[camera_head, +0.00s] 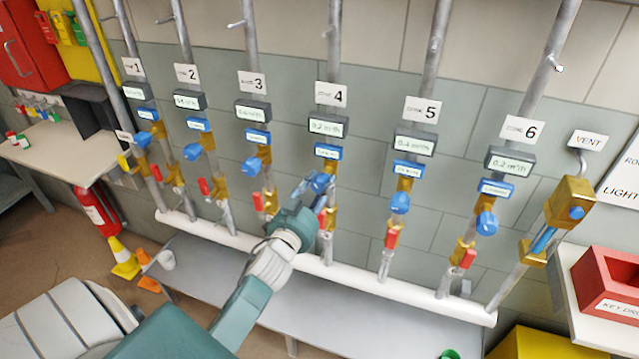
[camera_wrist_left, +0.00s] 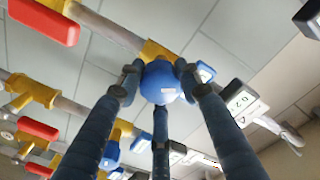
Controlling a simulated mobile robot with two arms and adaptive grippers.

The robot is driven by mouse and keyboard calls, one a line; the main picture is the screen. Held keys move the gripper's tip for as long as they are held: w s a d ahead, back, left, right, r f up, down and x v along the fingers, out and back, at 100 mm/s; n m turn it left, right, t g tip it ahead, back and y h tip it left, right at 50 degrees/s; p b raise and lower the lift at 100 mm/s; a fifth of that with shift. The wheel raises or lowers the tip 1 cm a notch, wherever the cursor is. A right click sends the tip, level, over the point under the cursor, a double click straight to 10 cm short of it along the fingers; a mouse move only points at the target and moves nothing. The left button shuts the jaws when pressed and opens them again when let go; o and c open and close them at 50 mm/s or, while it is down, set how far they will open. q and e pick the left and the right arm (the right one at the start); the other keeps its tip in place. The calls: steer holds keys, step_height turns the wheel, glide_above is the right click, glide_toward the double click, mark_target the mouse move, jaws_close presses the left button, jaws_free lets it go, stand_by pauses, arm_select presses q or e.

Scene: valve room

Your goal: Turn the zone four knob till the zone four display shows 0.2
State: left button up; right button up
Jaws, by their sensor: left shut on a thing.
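The zone four display (camera_head: 328,126) hangs under the white "ZONE 4" sign (camera_head: 331,94) in the head view and seems to read 0.2 m³/h; the small digits are not fully sharp. Below it, on the brass valve, is the blue zone four knob (camera_head: 322,183), partly hidden by my left gripper (camera_head: 316,189). In the left wrist view the round blue knob (camera_wrist_left: 160,83) sits between my dark fingers, which are closed around it. A display (camera_wrist_left: 240,98) shows just right of the fingers there. My right gripper is in neither view.
Similar pipes with displays and blue knobs stand either side, such as the zone three knob (camera_head: 252,164) and zone five knob (camera_head: 400,203). Red valve levers (camera_head: 392,238) sit below. A white horizontal pipe (camera_head: 400,291) and a grey bench (camera_head: 330,316) run underneath.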

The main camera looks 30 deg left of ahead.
arm_select(q)
steer(key=shift+r, duration=0.15)
steer(key=o, duration=1.1)
steer(key=shift+o, duration=0.2)
steer(key=shift+s+d, duration=0.1)
steer(key=shift+s, duration=0.15)
steer(key=v, duration=1.1)
steer(key=shift+s, duration=0.25)
